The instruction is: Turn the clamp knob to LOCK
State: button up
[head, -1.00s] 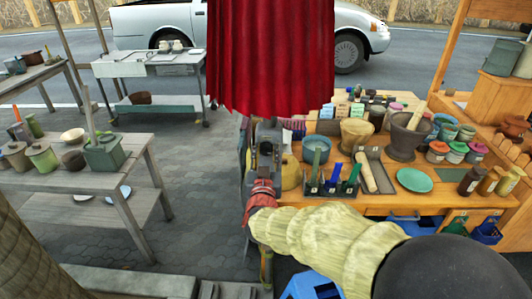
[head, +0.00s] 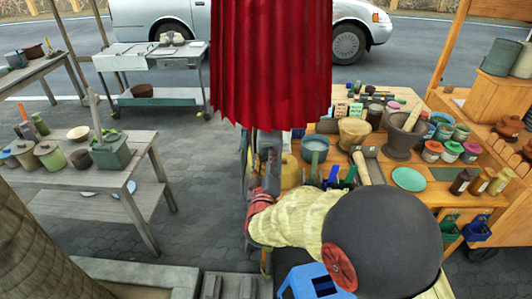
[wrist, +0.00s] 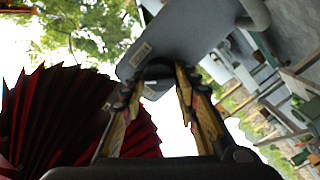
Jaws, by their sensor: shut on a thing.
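In the wrist view, the two fingers of my gripper (wrist: 155,88) stand on either side of a small dark knob (wrist: 158,70) and hold it. The knob sits at the lower edge of a smooth grey bracket (wrist: 188,42) with small labels on it. I cannot read a LOCK mark or tell which way the knob points. In the head view, my gripper (head: 266,152) is at the left end of the wooden stall counter, just under the red curtain. The knob is hidden there by my gripper and the curtain.
The red curtain (head: 270,65) hangs right above my gripper and also shows in the wrist view (wrist: 80,125). The stall counter (head: 290,172) holds bowls, a mortar (head: 403,135) and jars. A grey side table (head: 140,165) stands left, with paved floor between.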

jog(key=n+p, duration=0.3)
jog(key=n, duration=0.1)
jog(key=shift+a+n, duration=0.1)
jog(key=shift+n, duration=0.2)
jog(key=n+p, duration=0.2)
jog(key=n, duration=0.2)
jog(key=shift+f+p, duration=0.15)
jog(key=shift+p, duration=0.2)
jog(key=shift+n, duration=0.3)
jog(key=o, duration=1.1)
jog(key=s, duration=1.2)
jog(key=shift+a, duration=0.2)
